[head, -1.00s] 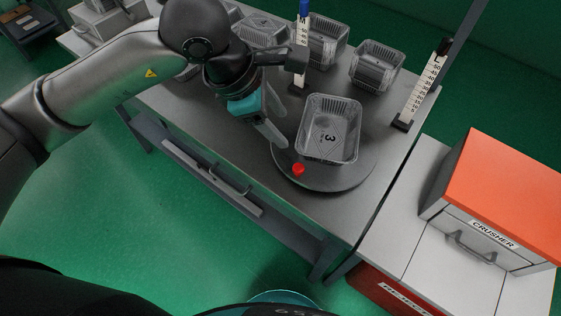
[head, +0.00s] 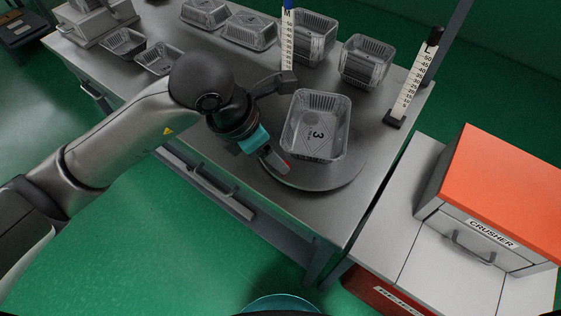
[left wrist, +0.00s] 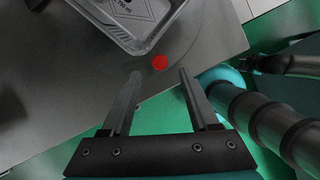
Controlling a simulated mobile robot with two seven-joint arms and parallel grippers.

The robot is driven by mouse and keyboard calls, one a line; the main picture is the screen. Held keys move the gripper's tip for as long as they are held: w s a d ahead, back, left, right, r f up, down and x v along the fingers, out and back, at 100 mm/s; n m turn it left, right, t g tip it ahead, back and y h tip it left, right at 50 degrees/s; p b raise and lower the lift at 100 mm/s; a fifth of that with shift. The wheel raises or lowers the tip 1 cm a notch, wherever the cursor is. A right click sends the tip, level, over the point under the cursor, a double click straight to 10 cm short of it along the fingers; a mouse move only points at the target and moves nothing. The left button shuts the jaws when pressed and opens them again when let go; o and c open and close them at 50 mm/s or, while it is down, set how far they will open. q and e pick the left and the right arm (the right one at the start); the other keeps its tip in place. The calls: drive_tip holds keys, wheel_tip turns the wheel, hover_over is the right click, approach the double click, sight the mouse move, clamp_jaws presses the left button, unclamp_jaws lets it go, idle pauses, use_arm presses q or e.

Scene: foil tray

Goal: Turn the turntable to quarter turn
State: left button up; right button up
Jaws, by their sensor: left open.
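The turntable (head: 345,180) is a dark grey disc at the table's front right corner. A clear foil tray (head: 318,125) marked 3 lies on it; the tray's corner shows at the top of the left wrist view (left wrist: 140,42). A red knob (left wrist: 160,62) stands near the disc's edge; in the head view it is mostly hidden behind my fingers. My left gripper (head: 277,162) is open over the disc's near left edge. In the left wrist view, its fingertips (left wrist: 158,75) are on either side of the line to the knob, apart from it.
Upright scales (head: 288,45) and (head: 412,85) stand behind and right of the turntable. More trays (head: 366,62) stand along the back. A crusher (head: 490,220) with an orange top stands to the right. My own dark arm links show at the left wrist view's right side.

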use_arm(q)
drive_tip(key=x, duration=0.5)
drive_tip(key=shift+f+b, duration=0.1)
drive_tip(key=shift+b, duration=0.25)
drive_tip(key=shift+w, duration=0.1)
clamp_jaws()
idle(1.0)
